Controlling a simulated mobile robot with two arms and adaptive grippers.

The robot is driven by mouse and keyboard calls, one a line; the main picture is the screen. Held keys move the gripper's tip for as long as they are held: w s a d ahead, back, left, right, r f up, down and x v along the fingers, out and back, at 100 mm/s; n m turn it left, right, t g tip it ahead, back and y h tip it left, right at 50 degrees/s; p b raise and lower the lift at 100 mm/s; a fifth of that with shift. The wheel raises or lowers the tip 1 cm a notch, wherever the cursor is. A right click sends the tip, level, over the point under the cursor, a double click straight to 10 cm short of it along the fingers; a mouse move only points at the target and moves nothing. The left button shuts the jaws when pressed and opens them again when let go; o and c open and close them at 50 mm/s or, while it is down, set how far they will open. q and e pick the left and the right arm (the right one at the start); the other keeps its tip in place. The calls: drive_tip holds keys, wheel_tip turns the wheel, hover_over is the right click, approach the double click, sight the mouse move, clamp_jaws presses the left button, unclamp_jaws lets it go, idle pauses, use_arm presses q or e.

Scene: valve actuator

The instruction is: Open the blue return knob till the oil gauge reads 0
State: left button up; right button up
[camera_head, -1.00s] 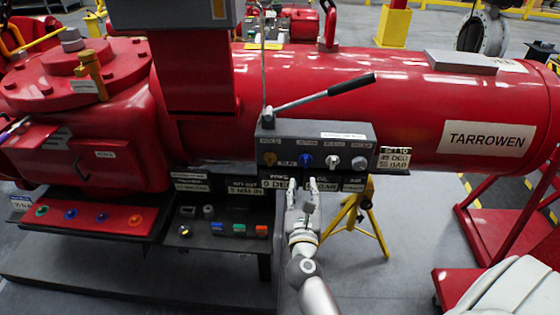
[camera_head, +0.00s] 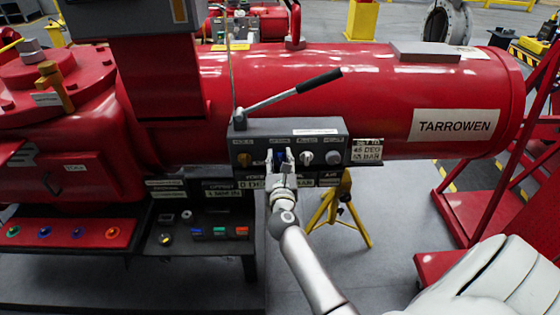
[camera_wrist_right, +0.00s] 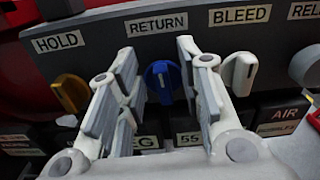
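The blue return knob (camera_wrist_right: 162,80) is on the front of the grey control box (camera_head: 322,138), under the RETURN label (camera_wrist_right: 157,24). Its white mark points about straight up. My right gripper (camera_head: 280,158) is at the box front, with its fingers apart on either side of the blue knob in the wrist view (camera_wrist_right: 150,75). A gap shows at the left finger; the right finger is close to the knob, and contact is unclear. Below, the display (camera_wrist_right: 190,138) shows 55, partly hidden by the fingers. A DEG display (camera_head: 251,184) shows 0. My left gripper is not in view.
The yellow HOLD knob (camera_wrist_right: 70,92) is just left and the white BLEED knob (camera_wrist_right: 240,72) just right of my fingers. A lever (camera_head: 290,92) rises over the box. The red TARROWEN cylinder (camera_head: 380,85) is behind; a yellow stand (camera_head: 340,212) is below.

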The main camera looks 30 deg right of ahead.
clamp_jaws()
drive_tip(key=shift+n, duration=0.3)
drive_tip(key=n+p, duration=0.1)
drive_tip(key=n, duration=0.1)
drive_tip(key=n+p, duration=0.1)
drive_tip(key=shift+w+a+n, duration=0.15)
drive_tip(key=shift+a+n, duration=0.2)
drive_tip(key=shift+n, duration=0.05)
drive_tip(key=n+p, duration=0.1)
drive_tip(key=n, duration=0.1)
drive_tip(key=n+p, duration=0.1)
drive_tip(key=n, duration=0.1)
drive_tip(key=n+p, duration=0.1)
drive_tip(key=n, duration=0.1)
drive_tip(key=shift+w+a+f, duration=0.2)
drive_tip(key=shift+a+f, duration=0.1)
drive_tip(key=shift+f, duration=0.1)
drive_tip(key=n, duration=0.3)
drive_tip(key=f+n+p, duration=0.1)
drive_tip(key=n, duration=0.1)
drive_tip(key=shift+a+n, duration=0.15)
drive_tip(key=shift+n, duration=0.25)
drive_tip(key=shift+p, duration=0.3)
